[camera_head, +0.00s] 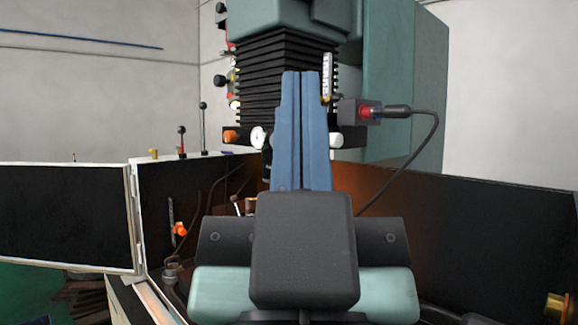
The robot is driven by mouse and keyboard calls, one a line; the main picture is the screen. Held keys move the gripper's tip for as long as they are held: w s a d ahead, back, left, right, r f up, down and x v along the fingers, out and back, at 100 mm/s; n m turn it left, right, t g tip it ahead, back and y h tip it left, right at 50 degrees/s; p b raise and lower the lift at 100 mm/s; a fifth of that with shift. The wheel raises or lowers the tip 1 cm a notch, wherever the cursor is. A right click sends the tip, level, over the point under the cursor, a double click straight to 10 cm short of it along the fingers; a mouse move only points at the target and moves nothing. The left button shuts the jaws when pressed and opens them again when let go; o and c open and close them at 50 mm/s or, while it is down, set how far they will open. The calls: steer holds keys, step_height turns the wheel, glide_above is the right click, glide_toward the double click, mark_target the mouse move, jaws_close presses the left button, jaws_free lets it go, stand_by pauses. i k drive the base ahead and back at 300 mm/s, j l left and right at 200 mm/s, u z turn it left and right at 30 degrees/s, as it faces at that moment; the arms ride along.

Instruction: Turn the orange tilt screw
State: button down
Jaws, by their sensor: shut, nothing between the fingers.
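My gripper (302,76) is in the middle of the view, with its two blue fingers pointing up and pressed together, nothing between them. An orange knob (231,136) sits at the left end of a dark bar on the machine, beside a white round dial (258,137). A second orange part (180,229) is lower left, on a thin fitting inside the enclosure. I cannot tell which of these is the tilt screw. My gripper appears to the right of both and apart from them. It hides part of the machine behind it.
The machine head with black bellows (262,75) stands behind my gripper. A red connector (370,112) with a black cable hangs at right. Dark enclosure panels (65,215) stand left and right. Lever knobs (182,130) rise at left. A brass fitting (557,305) is lower right.

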mark_target(229, 136)
steer(key=i+j+z, duration=0.35)
steer(key=j, duration=0.3)
steer(key=i+j+z, duration=0.15)
steer(key=j, duration=0.2)
steer(key=i+j+z, duration=0.15)
steer(key=j, duration=0.2)
steer(key=i+j+z, duration=0.2)
steer(key=j, duration=0.15)
steer(key=k, duration=0.1)
